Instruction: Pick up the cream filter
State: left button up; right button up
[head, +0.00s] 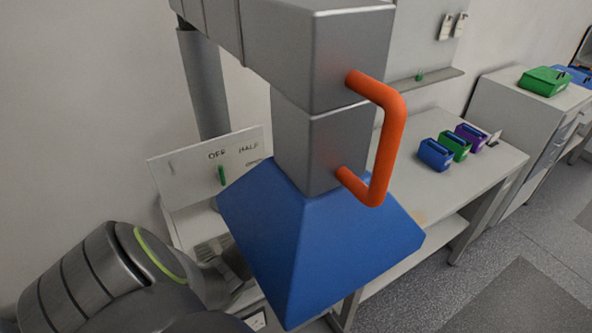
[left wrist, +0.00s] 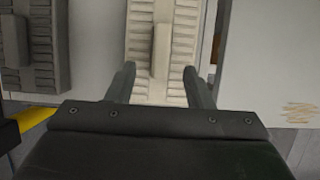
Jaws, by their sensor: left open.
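The cream filter (left wrist: 161,45) is in the upper middle of the left wrist view. It is a pale ribbed panel with a raised upright grip bar down its middle. My left gripper (left wrist: 160,74) is open, its two dark fingers pointing at the filter, one on each side of the grip bar. I see no contact with the bar. The lower part of the filter is hidden by the gripper body. In the head view I cannot make out the cream filter, and my left gripper's fingers are hidden. My right gripper is in neither view.
A dark grey ribbed filter (left wrist: 30,45) is left of the cream one. A blue hood (head: 320,245) with an orange handle (head: 385,135) fills the middle of the head view. A labelled panel (head: 205,165) stands behind my left arm. Small coloured boxes (head: 435,154) sit on a bench.

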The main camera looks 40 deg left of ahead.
pick_arm(q)
jog(key=shift+s+f, duration=0.25)
jog(key=shift+f, duration=0.15)
jog(key=shift+w+a+f, duration=0.15)
jog(key=shift+a+f, duration=0.05)
jog(key=shift+f, duration=0.1)
jog(key=x, duration=0.1)
jog(key=p+x, duration=0.1)
jog(key=x, duration=0.1)
jog(key=shift+w+a+f+p, duration=0.2)
jog(key=shift+w+a+p, duration=0.15)
jog(key=shift+p, duration=0.05)
jog(key=shift+f, duration=0.5)
jog(key=shift+a+f, duration=0.1)
jog(key=shift+c, duration=1.4)
grip_shut()
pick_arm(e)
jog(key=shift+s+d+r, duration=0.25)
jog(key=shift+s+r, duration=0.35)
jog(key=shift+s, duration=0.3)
